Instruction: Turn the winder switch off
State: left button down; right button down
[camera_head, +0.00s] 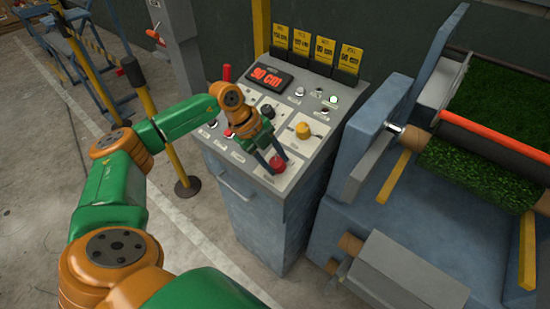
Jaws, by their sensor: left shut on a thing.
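A control console (253,215) with a sloped grey panel stands at the middle. My left arm comes in from the left, and its gripper (275,161) points down onto the front of the panel. Its dark fingers are shut on a small red switch handle (277,164), mostly hidden between them. I cannot read the labels or tell the switch's exact position. A yellow knob (303,130) sits on the panel to the right of my gripper. The display (268,77) at the panel's back reads 90 cm in red. My right gripper is not in view.
A blue machine with a turf roll (465,172) stands close on the console's right. Several yellow cards (301,43) stand behind the panel. A yellow post (143,88) and a blue trestle (85,55) are at the left. The concrete floor at front left is clear.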

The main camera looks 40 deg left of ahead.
pick_arm(q)
jog(key=shift+n+t, duration=0.3)
jog(key=shift+n, duration=0.3)
jog(key=shift+c, duration=1.9)
grip_release()
jog(key=shift+a+r, duration=0.2)
jog(key=b+v, duration=0.1)
jog(key=v, duration=0.5)
jog(key=shift+r, duration=0.25)
jog(key=shift+s+a, duration=0.1)
jog(key=shift+s, duration=0.05)
